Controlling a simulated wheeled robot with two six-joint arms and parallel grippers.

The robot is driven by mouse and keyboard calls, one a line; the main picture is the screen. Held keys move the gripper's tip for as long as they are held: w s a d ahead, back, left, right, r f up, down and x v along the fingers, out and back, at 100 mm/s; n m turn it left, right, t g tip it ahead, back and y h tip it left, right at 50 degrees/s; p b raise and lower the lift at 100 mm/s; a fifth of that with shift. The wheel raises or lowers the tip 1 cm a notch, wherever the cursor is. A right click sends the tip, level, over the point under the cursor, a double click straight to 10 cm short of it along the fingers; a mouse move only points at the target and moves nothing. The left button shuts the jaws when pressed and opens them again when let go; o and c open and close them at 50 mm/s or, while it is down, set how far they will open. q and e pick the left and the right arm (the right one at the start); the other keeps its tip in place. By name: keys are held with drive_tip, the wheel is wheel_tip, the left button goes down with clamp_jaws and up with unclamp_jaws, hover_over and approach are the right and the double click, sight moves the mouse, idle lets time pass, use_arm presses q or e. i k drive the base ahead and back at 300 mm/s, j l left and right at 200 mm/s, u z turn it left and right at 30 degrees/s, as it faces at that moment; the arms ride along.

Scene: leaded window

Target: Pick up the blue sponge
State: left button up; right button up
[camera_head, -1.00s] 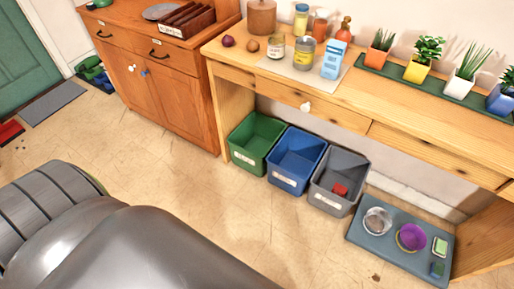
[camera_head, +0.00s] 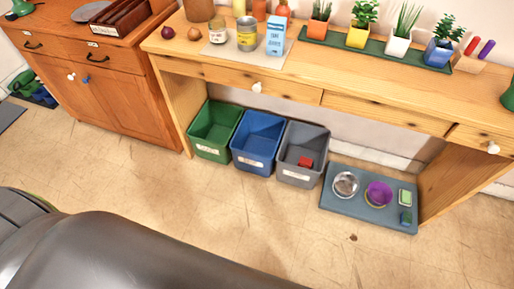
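A small blue block with a green part (camera_head: 405,218), which looks like the blue sponge, lies at the front right corner of a grey-blue tray (camera_head: 340,204). The tray is on the floor under the right part of the wooden table. It also holds a metal bowl (camera_head: 345,185), a purple bowl (camera_head: 378,194) and a pale green, white-edged item (camera_head: 405,196) behind the block. The block is too small to make out in detail. Neither of my grippers is in view.
Green (camera_head: 212,130), blue (camera_head: 257,141) and grey (camera_head: 302,152) bins stand left of the tray; the grey one holds a red item (camera_head: 305,162). The wooden table (camera_head: 330,83) overhangs them. Its right side panel (camera_head: 455,180) stands beside the tray.

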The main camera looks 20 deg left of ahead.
sight(406, 217)
drive_tip(key=z, duration=1.25)
